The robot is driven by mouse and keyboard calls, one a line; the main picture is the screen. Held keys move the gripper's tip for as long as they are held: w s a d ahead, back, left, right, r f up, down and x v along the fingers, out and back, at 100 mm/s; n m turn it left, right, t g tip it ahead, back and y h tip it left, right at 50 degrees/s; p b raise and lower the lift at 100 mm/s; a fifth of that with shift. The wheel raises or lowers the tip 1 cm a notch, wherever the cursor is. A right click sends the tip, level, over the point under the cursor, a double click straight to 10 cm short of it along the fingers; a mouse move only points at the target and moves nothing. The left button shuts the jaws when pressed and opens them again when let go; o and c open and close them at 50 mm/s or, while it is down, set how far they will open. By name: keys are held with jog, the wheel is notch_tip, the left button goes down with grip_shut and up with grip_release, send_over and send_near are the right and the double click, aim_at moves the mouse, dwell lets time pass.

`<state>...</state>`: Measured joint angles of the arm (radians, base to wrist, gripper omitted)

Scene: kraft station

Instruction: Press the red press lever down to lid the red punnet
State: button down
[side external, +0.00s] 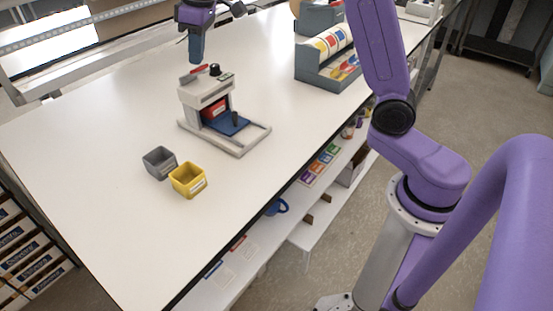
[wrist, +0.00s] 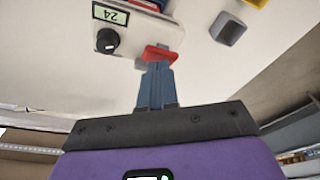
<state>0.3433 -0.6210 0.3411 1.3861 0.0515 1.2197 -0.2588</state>
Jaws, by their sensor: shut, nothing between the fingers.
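The press (side external: 207,92) stands on the white table, with a black knob (side external: 214,69) on top. Its red press lever (side external: 192,74) is at the top; it also shows in the wrist view (wrist: 160,52). The red punnet (side external: 212,109) sits inside the press under the head, partly hidden by the frame. My gripper (side external: 196,61) is shut and empty, pointing down just above the lever. In the wrist view my fingertips (wrist: 158,66) line up with the lever. I cannot tell whether they touch it.
A grey bin (side external: 159,162) and a yellow bin (side external: 187,180) stand in front of the press. A grey rack with coloured labels (side external: 328,62) stands at the right. A small display (wrist: 111,14) is beside the knob. The table's left is clear.

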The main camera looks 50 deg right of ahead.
jog(key=shift+f, duration=1.6)
dwell(0.4)
jog(key=shift+r, duration=4.55)
jog(key=s+a+f+n+g, duration=0.1)
jog(key=s+a+f+n, duration=0.15)
jog(key=s, duration=0.65)
jog(key=s+a+f+n, duration=0.15)
jog(key=s+f, duration=0.25)
jog(key=s, duration=0.4)
jog(key=s+d+f+n, duration=0.1)
jog(key=s+d+f, duration=0.1)
jog(key=s, duration=0.4)
jog(key=s+d+f, duration=0.2)
jog(key=s+f, duration=0.2)
jog(key=s, duration=0.3)
jog(key=s+d+f+n, duration=0.1)
jog(key=s+d+f, duration=0.2)
jog(key=s, duration=0.4)
jog(key=shift+s+f+n+g+h, duration=0.2)
jog(key=shift+f+n+g+h, duration=0.1)
jog(key=shift+f+g, duration=0.15)
